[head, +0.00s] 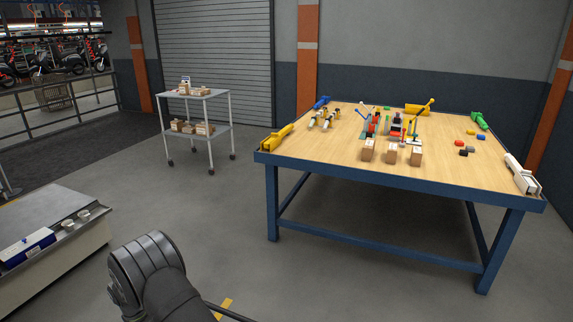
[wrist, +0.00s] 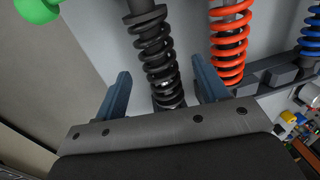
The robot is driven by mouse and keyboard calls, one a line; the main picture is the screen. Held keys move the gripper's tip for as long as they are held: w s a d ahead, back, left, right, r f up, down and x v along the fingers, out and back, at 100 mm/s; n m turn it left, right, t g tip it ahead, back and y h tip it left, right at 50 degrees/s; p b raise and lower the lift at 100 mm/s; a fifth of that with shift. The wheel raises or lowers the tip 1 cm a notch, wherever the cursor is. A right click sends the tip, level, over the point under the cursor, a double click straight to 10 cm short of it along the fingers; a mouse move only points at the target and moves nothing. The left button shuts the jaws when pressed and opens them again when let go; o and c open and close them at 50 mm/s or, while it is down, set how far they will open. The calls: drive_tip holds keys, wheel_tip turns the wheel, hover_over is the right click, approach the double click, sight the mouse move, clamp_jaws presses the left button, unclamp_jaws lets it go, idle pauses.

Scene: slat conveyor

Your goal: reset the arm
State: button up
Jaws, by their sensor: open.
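My gripper (wrist: 164,73) shows in the wrist view with its two blue-grey fingers spread wide apart. A black coil-spring shock absorber (wrist: 151,45) appears in the gap between the fingers. The fingers do not touch it; I cannot tell how deep it lies between or beyond them. In the head view only a dark part of my arm (head: 150,275) shows at the bottom; my gripper is out of that frame.
In the wrist view a red coil spring (wrist: 230,45) and a blue one (wrist: 311,40) stand to the right, a green part (wrist: 38,10) at top left.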

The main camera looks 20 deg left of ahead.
drive_tip(key=shift+d+f, duration=0.2)
drive_tip(key=shift+f, duration=0.9)
drive_tip(key=shift+r, duration=0.2)
wheel_tip(320, 180, up, 17)
drive_tip(key=a, duration=0.3)
drive_tip(key=d+f, duration=0.1)
drive_tip(key=f, duration=0.4)
drive_tip(key=d+f, duration=0.1)
drive_tip(key=f, duration=0.5)
drive_tip(key=d+f, duration=0.1)
drive_tip(key=f, duration=0.5)
wheel_tip(320, 180, up, 11)
drive_tip(key=d+m, duration=0.1)
drive_tip(key=m, duration=0.1)
drive_tip(key=w+d+m, duration=0.1)
drive_tip(key=d+m, duration=0.1)
drive_tip(key=w+d+m+g, duration=0.1)
drive_tip(key=m, duration=0.2)
drive_tip(key=shift+w+d+f, duration=0.2)
drive_tip(key=shift+d+f, duration=0.1)
drive_tip(key=shift+f, duration=0.1)
